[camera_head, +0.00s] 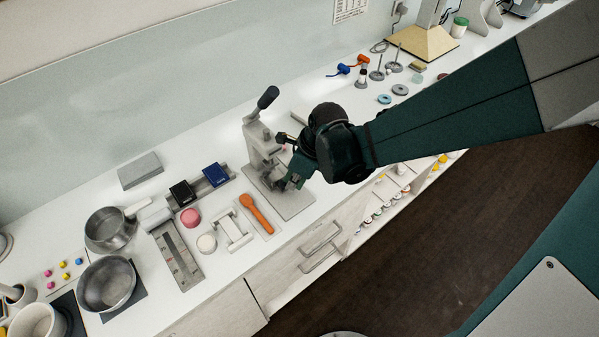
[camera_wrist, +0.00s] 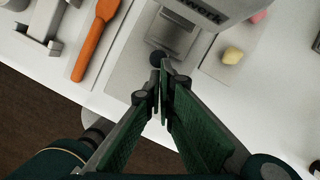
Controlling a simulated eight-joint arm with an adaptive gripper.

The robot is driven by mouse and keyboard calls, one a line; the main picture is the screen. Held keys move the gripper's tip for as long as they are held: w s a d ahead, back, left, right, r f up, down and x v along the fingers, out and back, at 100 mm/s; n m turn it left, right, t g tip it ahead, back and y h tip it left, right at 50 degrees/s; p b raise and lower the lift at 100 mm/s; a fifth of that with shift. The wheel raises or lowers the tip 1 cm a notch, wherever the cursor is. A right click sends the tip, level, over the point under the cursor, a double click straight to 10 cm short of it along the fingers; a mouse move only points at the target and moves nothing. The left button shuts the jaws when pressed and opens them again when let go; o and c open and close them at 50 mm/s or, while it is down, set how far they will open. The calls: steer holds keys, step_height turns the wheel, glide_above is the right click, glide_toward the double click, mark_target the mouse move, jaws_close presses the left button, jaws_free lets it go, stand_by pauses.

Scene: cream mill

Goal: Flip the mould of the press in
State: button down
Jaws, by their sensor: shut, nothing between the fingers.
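The press (camera_head: 257,140) is a light grey stand with a dark-handled lever, on a grey base plate (camera_head: 297,203). In the wrist view its lettered body (camera_wrist: 205,8) is at the top edge. Below it is a grey rectangular part (camera_wrist: 172,36), which looks like the mould, with a dark round knob (camera_wrist: 157,57) at its near end. My gripper (camera_head: 279,186) is low in front of the press. In the wrist view my gripper (camera_wrist: 160,78) is shut and empty, its fingertips close to the knob; I cannot tell whether they touch it. My arm partly hides the press in the head view.
A yellowish lump (camera_wrist: 233,55) lies right of the plate in the wrist view. Pans (camera_head: 107,285) and dark boxes stand further left. The counter's front edge is near.

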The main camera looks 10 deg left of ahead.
steer(key=shift+d, duration=0.15)
steer(key=shift+s+d+r, duration=0.1)
steer(key=shift+s+d, duration=0.1)
steer(key=shift+d, duration=0.35)
steer(key=shift+s+d+r, duration=0.15)
steer(key=shift+d, duration=0.4)
steer(key=shift+s+d+r, duration=0.1)
steer(key=shift+s+d, duration=0.1)
steer(key=shift+d, duration=0.35)
steer(key=shift+s+d+r, duration=0.1)
steer(key=shift+d+r, duration=0.1)
steer(key=shift+r, duration=0.1)
steer(key=w+p+v, duration=0.1)
steer(key=v, duration=0.8)
steer(key=shift+s+r+p, duration=0.2)
steer(key=shift+s+p, duration=0.2)
steer(key=shift+s, duration=0.05)
steer(key=shift+d, duration=0.1)
